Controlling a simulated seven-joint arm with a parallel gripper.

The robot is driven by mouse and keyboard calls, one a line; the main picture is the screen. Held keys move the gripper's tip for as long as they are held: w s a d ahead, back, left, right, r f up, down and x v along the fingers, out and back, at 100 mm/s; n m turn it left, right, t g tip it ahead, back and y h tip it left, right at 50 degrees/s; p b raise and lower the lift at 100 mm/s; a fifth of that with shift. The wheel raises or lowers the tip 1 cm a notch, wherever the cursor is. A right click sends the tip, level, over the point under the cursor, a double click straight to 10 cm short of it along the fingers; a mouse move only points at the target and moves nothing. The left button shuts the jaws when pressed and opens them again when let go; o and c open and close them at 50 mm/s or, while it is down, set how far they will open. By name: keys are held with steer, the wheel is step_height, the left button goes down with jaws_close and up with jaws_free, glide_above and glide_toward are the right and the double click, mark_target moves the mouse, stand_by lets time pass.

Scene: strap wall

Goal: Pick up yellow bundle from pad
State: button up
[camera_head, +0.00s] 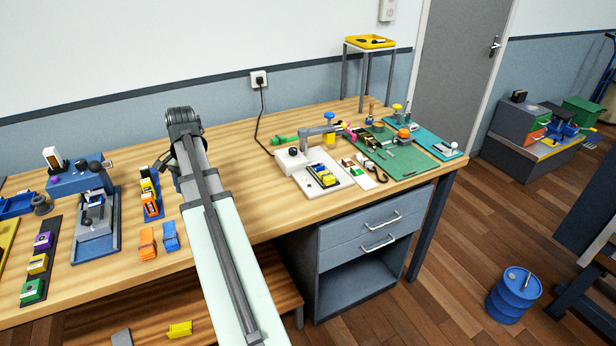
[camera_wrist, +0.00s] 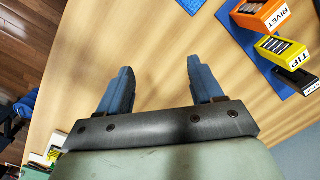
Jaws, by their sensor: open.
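A yellow bundle (camera_head: 323,175) with dark bands lies on the white pad (camera_head: 312,187) at the right part of the workbench. In the wrist view, a pale and yellow patch at the lower left edge may be part of it, but it is too small to tell. My gripper (camera_wrist: 162,84) shows in the wrist view with its two blue fingers apart and nothing between them. It is over bare wood, away from the bundle. In the head view my arm stands left of the pad and its fingers cannot be made out.
A rack (camera_head: 152,198) holds labelled boxes, with an orange RIVET box (camera_wrist: 262,14) beside the fingers. An orange block (camera_head: 147,243) and a blue block (camera_head: 170,236) stand left of my arm. A grey lever arm (camera_head: 320,130) and a green mat (camera_head: 400,160) are near the pad.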

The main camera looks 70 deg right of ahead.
steer(key=s+d+r+m+g+h, duration=0.1)
steer(key=s+d+r+m, duration=0.15)
steer(key=s+d, duration=0.35)
steer(key=s+d+r+m+h, duration=0.1)
steer(key=s+d+m, duration=0.2)
steer(key=s+d, duration=0.4)
steer(key=m+g+h, duration=0.2)
steer(key=m+g, duration=0.1)
steer(key=m, duration=0.1)
glide_toward(327, 174)
steer(key=f, duration=0.3)
steer(key=shift+s, duration=0.4)
steer(key=shift+d+x, duration=0.15)
steer(key=shift+x, duration=1.25)
steer(key=shift+d+x, duration=0.1)
steer(key=shift+x, duration=1.3)
steer(key=shift+s+r, duration=0.1)
steer(key=shift+r, duration=0.05)
steer(key=c, duration=0.7)
